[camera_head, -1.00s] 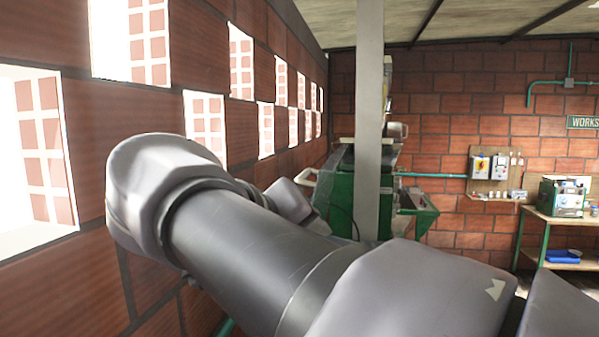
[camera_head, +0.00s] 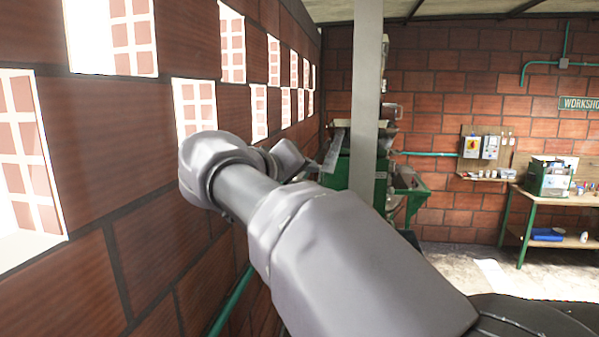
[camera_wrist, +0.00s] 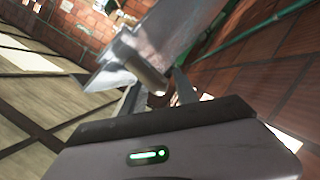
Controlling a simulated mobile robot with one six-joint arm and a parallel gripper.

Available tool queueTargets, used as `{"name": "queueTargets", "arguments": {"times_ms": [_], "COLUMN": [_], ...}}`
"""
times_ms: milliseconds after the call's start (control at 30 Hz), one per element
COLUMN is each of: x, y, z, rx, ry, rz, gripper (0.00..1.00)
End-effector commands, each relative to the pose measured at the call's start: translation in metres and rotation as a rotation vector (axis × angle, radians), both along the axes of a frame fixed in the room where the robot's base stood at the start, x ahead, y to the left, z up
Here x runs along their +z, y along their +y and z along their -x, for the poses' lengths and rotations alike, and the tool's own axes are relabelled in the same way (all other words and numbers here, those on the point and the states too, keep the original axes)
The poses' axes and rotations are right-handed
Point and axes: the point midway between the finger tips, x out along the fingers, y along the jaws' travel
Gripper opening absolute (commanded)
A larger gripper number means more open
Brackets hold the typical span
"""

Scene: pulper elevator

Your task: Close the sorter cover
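The green machine (camera_head: 365,170) stands beyond my arm, partly behind a grey post. A slanted grey metal panel (camera_head: 333,150), which looks like the sorter cover, is tilted at its left side. In the wrist view, a bright grey metal sheet (camera_wrist: 165,35) with a rounded edge fills the top middle, just past my fingers. My gripper (camera_wrist: 157,92) has its two fingers apart, with the rounded metal edge seen between them. I cannot tell whether they touch it.
A brick wall (camera_head: 130,230) with bright block windows runs close along my left. The grey post (camera_head: 366,120) stands in front of the machine. A workbench (camera_head: 540,205) with a green box stands at the right. Sunlit floor (camera_head: 460,255) lies clear between.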

Motion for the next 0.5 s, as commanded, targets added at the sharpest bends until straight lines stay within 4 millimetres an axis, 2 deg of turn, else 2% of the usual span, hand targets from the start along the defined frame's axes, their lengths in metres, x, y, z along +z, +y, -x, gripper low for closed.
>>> {"name": "queueTargets", "arguments": {"times_ms": [100, 367, 500], "x": [-0.0024, -0.0030, -0.0030], "y": [-0.0036, -0.0041, -0.0040], "z": [-0.0068, -0.0080, -0.0079], "rx": [0.000, 0.000, 0.000], "ry": [0.001, 0.000, 0.000], "rz": [0.001, 0.001, 0.001], "gripper": [0.36, 0.36, 0.11]}}
